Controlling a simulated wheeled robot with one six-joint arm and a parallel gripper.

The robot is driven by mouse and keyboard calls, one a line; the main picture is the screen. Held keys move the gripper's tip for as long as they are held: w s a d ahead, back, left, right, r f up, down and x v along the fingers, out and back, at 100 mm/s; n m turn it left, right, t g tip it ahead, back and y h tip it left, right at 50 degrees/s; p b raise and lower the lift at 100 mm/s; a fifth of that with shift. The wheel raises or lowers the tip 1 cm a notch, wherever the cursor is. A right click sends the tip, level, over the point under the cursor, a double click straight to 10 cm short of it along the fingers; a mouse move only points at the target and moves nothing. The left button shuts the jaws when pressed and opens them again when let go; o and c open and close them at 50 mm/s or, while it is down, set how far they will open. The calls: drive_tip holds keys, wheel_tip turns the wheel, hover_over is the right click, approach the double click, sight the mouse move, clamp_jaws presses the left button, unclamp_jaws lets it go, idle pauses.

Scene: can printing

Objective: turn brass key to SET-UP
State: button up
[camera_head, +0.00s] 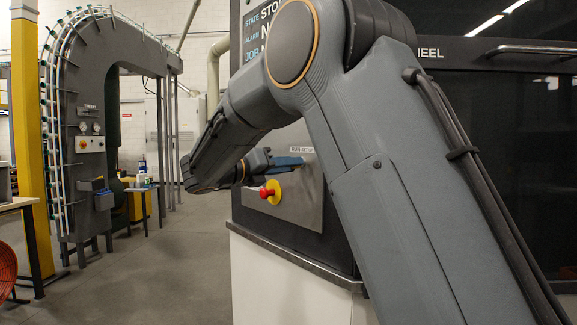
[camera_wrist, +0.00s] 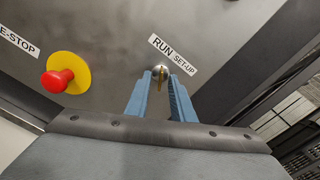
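The brass key (camera_wrist: 161,77) sits in a round switch on the grey control panel, just below the "RUN SET-UP" label (camera_wrist: 173,54). Its bow looks roughly upright in the wrist view; which word it points to is hard to tell. My gripper (camera_wrist: 161,78) reaches to the panel with its two blue fingers apart, one on each side of the key. Narrow gaps seem to show between the key and the fingers. In the head view my gripper (camera_head: 300,160) is at the panel below the label (camera_head: 302,150), and the key is hidden.
A red emergency-stop button (camera_wrist: 57,81) on a yellow disc (camera_wrist: 72,72) sticks out of the panel left of the key; the button also shows in the head view (camera_head: 267,193). A ledge (camera_head: 290,257) runs below the panel. The floor to the left is open.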

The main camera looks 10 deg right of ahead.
clamp_jaws()
drive_tip(key=m+b, duration=0.3)
drive_tip(key=m, duration=0.2)
drive_tip(key=m+b, duration=0.3)
drive_tip(key=m, duration=0.3)
drive_tip(key=shift+w+a+m+b, duration=0.15)
drive_tip(key=shift+m+b, duration=0.15)
drive_tip(key=shift+b, duration=0.1)
drive_tip(key=shift+m, duration=0.3)
idle(0.3)
unclamp_jaws()
